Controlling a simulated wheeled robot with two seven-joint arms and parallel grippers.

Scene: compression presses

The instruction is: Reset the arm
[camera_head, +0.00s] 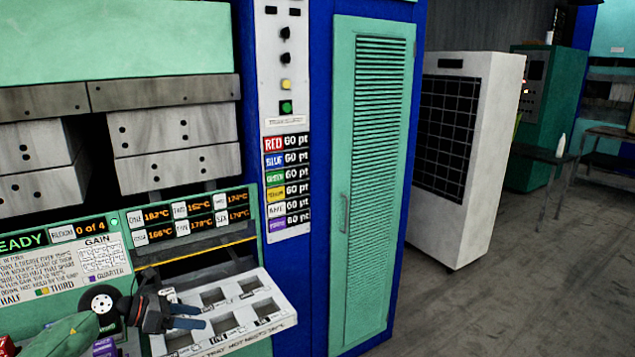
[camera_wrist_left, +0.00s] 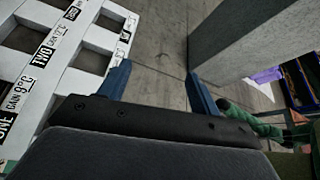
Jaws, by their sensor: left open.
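My left gripper (camera_head: 188,316) shows at the lower left in the head view, in front of the press panel and over the white tray with square pockets (camera_head: 278,308). Its two blue fingers (camera_wrist_left: 158,88) are spread apart in the left wrist view, with nothing between them. The tray's labelled pockets also show in that view (camera_wrist_left: 68,78), to the left of the fingers. My right gripper is in neither view.
The press (camera_head: 120,250) has lit readouts and a "READY" sign. A green louvred cabinet door (camera_head: 375,180) stands right of it, then a white cooler unit (camera_head: 490,150). Grey floor (camera_head: 500,290) is clear at the lower right. A side table (camera_head: 545,153) stands farther back.

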